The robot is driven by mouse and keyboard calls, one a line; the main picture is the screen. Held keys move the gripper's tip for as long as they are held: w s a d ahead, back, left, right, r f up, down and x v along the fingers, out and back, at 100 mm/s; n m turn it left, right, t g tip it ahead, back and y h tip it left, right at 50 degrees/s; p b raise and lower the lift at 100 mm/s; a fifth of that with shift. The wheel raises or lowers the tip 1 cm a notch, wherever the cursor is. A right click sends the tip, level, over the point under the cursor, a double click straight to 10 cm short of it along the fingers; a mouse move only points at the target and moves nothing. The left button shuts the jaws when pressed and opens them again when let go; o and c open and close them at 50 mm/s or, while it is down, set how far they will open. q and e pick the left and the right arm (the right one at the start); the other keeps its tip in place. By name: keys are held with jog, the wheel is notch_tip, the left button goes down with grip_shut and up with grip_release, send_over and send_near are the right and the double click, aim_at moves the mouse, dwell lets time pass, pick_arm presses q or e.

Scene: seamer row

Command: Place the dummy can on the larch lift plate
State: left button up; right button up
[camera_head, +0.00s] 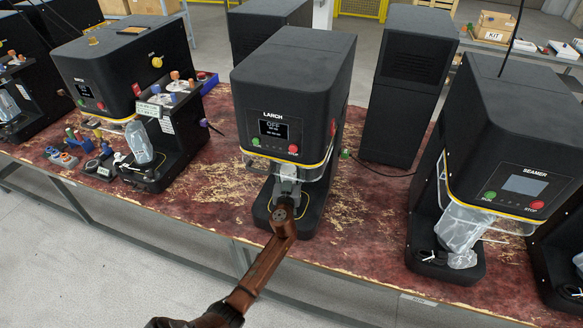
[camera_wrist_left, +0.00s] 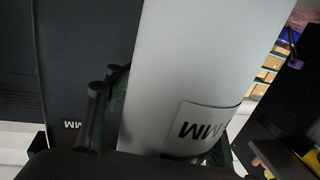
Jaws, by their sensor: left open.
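The Larch machine (camera_head: 288,105) stands mid-table, its panel reading OFF. Its dark base (camera_head: 312,222) carries a yellow outline; the lift plate is mostly hidden behind my arm and gripper. The dummy can (camera_wrist_left: 175,65), a plain grey cylinder with a white lettered label, fills the middle of the left wrist view. In the head view a small grey part of it (camera_head: 288,172) seems to show under the Larch head. My left gripper (camera_head: 285,195) is at the machine's opening, fingers open on either side of the can (camera_wrist_left: 160,125). Whether the can rests on the plate is hidden.
The Seamer machine (camera_head: 500,150) stands right, with a clear wrapped item (camera_head: 462,232) under its head. Another machine (camera_head: 125,75) with a clear bottle (camera_head: 139,142) stands left. A black cabinet (camera_head: 405,90) is behind. The worn red tabletop (camera_head: 350,220) is free right of Larch.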

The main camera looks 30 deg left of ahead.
pick_arm(q)
jog(key=v, duration=1.2)
jog(key=shift+r+p, duration=0.15)
jog(key=shift+p, duration=0.15)
dwell(1.9)
